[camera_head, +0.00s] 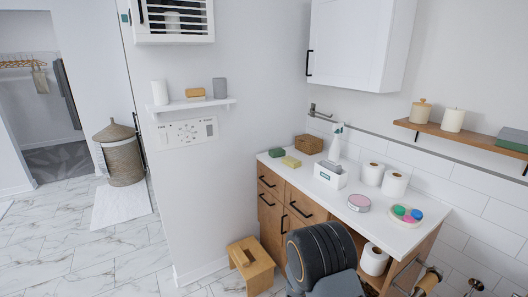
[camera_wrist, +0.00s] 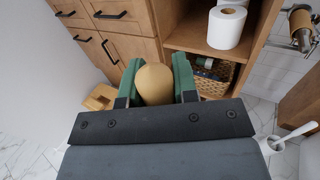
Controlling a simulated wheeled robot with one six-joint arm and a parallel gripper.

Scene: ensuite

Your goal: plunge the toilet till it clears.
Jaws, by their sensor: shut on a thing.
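In the wrist view my gripper (camera_wrist: 157,82) has its two green fingers shut on a tan, rounded thing (camera_wrist: 155,85). It looks like the end of the plunger's wooden handle, seen end-on; the rest of it is hidden. In the head view my dark arm fills the bottom middle, and the gripper and what it holds are hidden. I cannot make out the toilet bowl in either view. A white rounded edge (camera_wrist: 311,158) shows at the right of the wrist view, and I cannot tell what it belongs to.
A wooden vanity with a white counter (camera_head: 322,211) stands close ahead, bearing several items. A wooden step stool (camera_head: 250,265) is at its left. Marble floor is free at far left.

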